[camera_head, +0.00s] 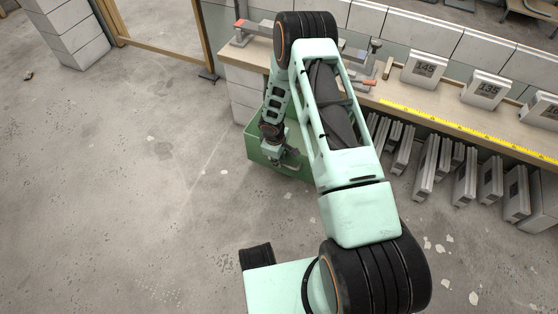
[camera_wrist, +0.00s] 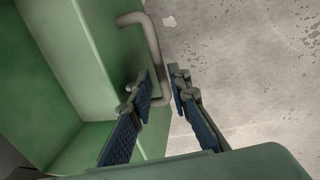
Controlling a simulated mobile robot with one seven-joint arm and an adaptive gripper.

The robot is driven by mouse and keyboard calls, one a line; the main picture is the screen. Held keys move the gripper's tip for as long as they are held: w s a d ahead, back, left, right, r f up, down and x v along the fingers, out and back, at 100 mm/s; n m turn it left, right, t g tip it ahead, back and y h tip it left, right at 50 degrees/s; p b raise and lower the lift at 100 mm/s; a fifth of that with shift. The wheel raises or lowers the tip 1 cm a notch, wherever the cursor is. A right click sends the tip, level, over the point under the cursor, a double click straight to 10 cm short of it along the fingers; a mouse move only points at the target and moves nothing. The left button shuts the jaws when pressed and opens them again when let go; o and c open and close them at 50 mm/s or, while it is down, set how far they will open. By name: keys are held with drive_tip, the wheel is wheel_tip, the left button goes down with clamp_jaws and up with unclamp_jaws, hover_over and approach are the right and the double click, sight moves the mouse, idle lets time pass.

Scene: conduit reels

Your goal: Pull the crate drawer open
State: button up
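The green crate drawer (camera_head: 262,153) stands out from under the bench, low near the floor, partly hidden behind my arm. In the wrist view its green wall and hollow inside (camera_wrist: 75,60) fill the left side. A grey bar handle (camera_wrist: 152,42) sticks out from its front. My gripper (camera_wrist: 160,82) is at the handle, with one finger on each side of the bar. The fingers are apart, with a gap visible beside the bar; firm contact cannot be made out. In the head view my gripper (camera_head: 286,162) is small, at the drawer's front.
A wooden bench (camera_head: 410,96) with a yellow measuring strip (camera_head: 450,122) and numbered blocks (camera_head: 424,68) runs along the back right. Several grey slabs (camera_head: 425,165) lean beneath it. The concrete floor (camera_head: 120,180) at left and in front is clear.

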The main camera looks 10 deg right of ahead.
wheel_tip(320, 180, up, 10)
drive_tip(key=s+a, duration=0.1)
drive_tip(key=shift+s+r, duration=0.25)
drive_tip(key=shift+s, duration=0.1)
drive_tip(key=shift+a, duration=0.1)
